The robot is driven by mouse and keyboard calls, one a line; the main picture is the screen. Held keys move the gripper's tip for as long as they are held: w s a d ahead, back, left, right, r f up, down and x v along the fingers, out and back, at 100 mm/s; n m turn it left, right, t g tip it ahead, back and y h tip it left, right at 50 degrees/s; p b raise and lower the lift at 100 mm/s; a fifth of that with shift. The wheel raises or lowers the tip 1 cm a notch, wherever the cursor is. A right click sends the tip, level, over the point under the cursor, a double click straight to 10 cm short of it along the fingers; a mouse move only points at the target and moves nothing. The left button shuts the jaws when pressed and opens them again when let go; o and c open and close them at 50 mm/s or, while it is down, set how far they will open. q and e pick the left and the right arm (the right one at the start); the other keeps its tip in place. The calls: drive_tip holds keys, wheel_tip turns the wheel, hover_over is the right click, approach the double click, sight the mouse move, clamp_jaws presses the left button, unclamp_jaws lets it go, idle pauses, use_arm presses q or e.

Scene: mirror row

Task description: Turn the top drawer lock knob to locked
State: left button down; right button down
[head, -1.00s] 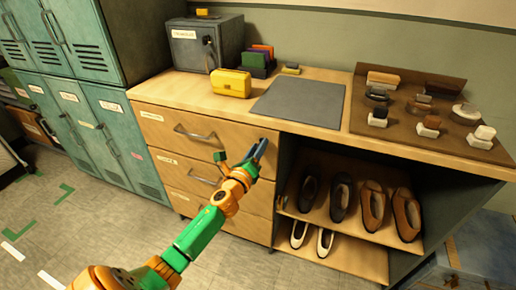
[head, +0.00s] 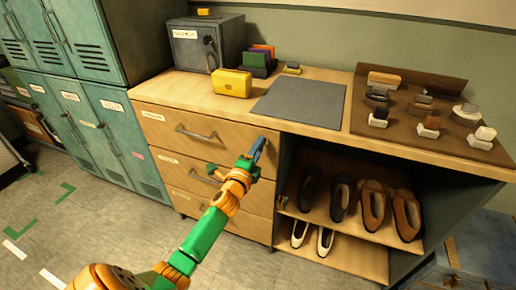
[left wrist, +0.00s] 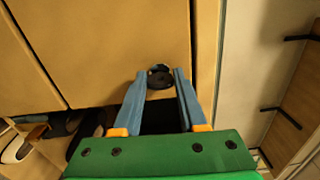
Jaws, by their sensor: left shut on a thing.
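The top drawer (head: 170,128) of the wooden cabinet is closed, with a metal bar handle (head: 196,134). Its lock knob (left wrist: 160,77) is a small dark round piece near the drawer's edge in the left wrist view. In the head view my gripper hides it. My left gripper (head: 259,148) is at the upper right corner of the drawer front. In the left wrist view its blue fingers (left wrist: 162,82) are on either side of the knob, shut on it. I cannot read the knob's lock position. My right gripper is not in view.
The counter above holds a yellow case (head: 232,83), a grey mat (head: 298,102) and a brown board (head: 400,130) with several brushes. An open shelf with shoes (head: 342,195) is right of the drawers. Green lockers (head: 100,120) stand left. Floor in front is clear.

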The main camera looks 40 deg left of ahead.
use_arm(q)
drive_tip(key=shift+n, duration=0.5)
drive_tip(key=shift+c, duration=2.3)
unclamp_jaws()
drive_tip(key=v, duration=0.7)
drive_tip(key=shift+p, duration=0.35)
